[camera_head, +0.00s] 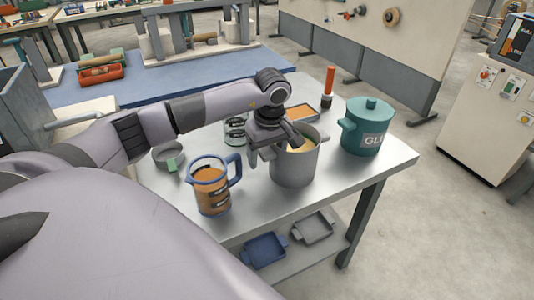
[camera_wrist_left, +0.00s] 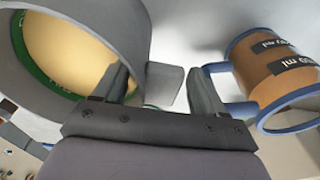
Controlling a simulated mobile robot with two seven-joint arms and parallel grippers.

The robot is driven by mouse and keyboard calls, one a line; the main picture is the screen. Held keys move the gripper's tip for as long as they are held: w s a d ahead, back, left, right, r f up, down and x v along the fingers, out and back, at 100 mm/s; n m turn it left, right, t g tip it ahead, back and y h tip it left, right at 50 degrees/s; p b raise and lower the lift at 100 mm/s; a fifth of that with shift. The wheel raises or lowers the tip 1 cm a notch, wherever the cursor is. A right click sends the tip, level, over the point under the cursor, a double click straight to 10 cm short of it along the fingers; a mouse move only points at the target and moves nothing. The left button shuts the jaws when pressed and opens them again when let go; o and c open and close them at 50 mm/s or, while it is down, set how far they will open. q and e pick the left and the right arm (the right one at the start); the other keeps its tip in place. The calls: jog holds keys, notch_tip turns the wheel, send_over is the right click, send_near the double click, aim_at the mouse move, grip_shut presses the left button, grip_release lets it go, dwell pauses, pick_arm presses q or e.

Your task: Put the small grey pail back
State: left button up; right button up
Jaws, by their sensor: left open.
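The grey pail (camera_head: 296,168) stands upright on the grey metal table, with yellowish contents and side handles. In the left wrist view the pail (camera_wrist_left: 125,25) fills the upper left, and a green ring shows inside its rim. My left gripper (camera_head: 270,150) is at the pail's left side. In the wrist view the left gripper (camera_wrist_left: 157,84) is open, one finger on each side of the pail's grey handle tab (camera_wrist_left: 164,85). I cannot tell whether either finger touches it. My right gripper is out of view.
A blue-rimmed jug (camera_head: 213,192) stands close, its handle near one finger. A teal glue pot (camera_head: 367,128) is to the right. A small grey-green cup (camera_head: 168,160), an orange-topped tray (camera_head: 301,113) and an orange-handled tool (camera_head: 328,85) share the table (camera_head: 255,215). Trays (camera_head: 265,249) lie below.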

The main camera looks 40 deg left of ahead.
pick_arm(q)
notch_tip(320, 180, up, 11)
jog(key=d, duration=0.1)
jog(key=s+d+f+n+g+h, duration=0.15)
jog(key=d+f+h, duration=0.3)
jog(key=d, duration=0.55)
jog(key=s+d+f+h, duration=0.3)
jog(key=d+h, duration=0.2)
jog(key=d, duration=0.5)
jog(key=s+d+r+n+t+h, duration=0.25)
jog(key=d+n+t+h, duration=0.25)
jog(key=d+n+h, duration=0.8)
jog(key=a+f+n+t+y, duration=0.6)
jog(key=n+y, duration=0.1)
jog(key=n, duration=0.8)
jog(key=a+f+n+t+y, duration=0.6)
jog(key=n+t+y, duration=0.15)
jog(key=n, duration=0.85)
jog(key=s+a+f+n+g+y, duration=0.2)
jog(key=s+f+n+g, duration=0.1)
jog(key=s+f+n, duration=0.2)
jog(key=s+a+f+n+g+y, duration=0.2)
jog(key=s+f+n+g, duration=0.2)
jog(key=s+f, duration=0.3)
jog(key=shift+a+f+n+y+b, duration=0.3)
jog(key=shift+a+f+n+b, duration=0.15)
jog(key=shift+f+n, duration=0.45)
